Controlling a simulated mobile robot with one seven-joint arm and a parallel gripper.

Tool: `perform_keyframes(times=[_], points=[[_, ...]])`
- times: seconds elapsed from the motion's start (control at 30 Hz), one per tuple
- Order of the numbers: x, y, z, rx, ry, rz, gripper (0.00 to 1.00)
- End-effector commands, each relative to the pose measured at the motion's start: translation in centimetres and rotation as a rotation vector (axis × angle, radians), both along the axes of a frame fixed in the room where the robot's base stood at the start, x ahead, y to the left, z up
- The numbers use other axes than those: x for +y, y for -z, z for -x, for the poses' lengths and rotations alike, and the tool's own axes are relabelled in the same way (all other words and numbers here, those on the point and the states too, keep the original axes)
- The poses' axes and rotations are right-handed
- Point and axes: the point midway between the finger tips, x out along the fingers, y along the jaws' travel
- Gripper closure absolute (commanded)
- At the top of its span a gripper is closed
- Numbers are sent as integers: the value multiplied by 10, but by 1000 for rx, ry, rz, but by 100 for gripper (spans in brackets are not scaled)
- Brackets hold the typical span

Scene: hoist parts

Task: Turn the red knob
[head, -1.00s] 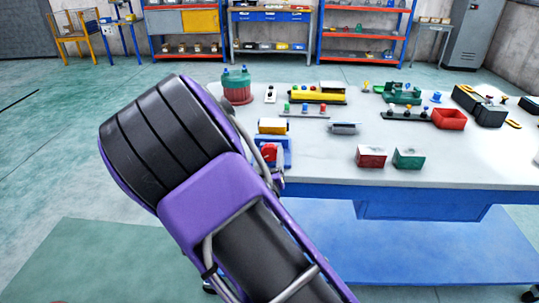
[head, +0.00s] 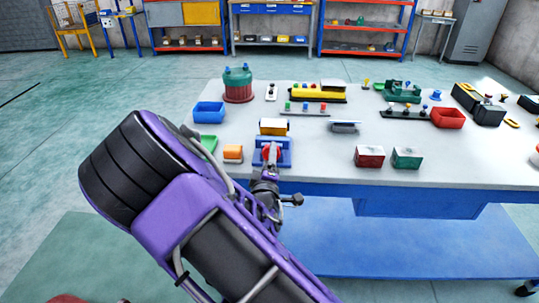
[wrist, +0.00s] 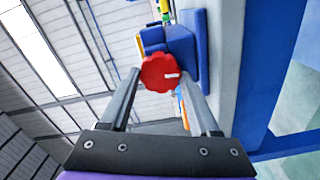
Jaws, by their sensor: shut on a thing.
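The red knob (head: 267,152) is on the front of a blue block (head: 287,158) at the table's near edge. My gripper (head: 269,166) is at the knob from the front and covers part of it in the head view. In the wrist view the scalloped red knob (wrist: 159,73) sits between the two fingertips of my gripper (wrist: 161,80), which is shut on it. A white mark on the knob points to the right there. The blue block (wrist: 183,50) shows behind the knob.
A yellow-orange part (head: 274,126) stands just behind the blue block. Red (head: 370,156) and green (head: 407,157) boxes stand to the right, with clear tabletop between.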

Motion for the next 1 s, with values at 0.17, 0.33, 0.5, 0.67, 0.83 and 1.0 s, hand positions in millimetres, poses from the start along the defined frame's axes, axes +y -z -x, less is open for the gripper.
perform_keyframes(times=[0.17, 0.33, 0.5, 0.67, 0.83, 1.0], points=[[0, 1, 1, 5, -1, 81, 93], [0, 1, 0, 6, -1, 122, 93], [0, 1, 0, 7, 0, 138, 93], [0, 1, 0, 7, 0, 140, 93], [0, 1, 1, 7, 0, 140, 93], [0, 1, 0, 7, 0, 139, 9]])
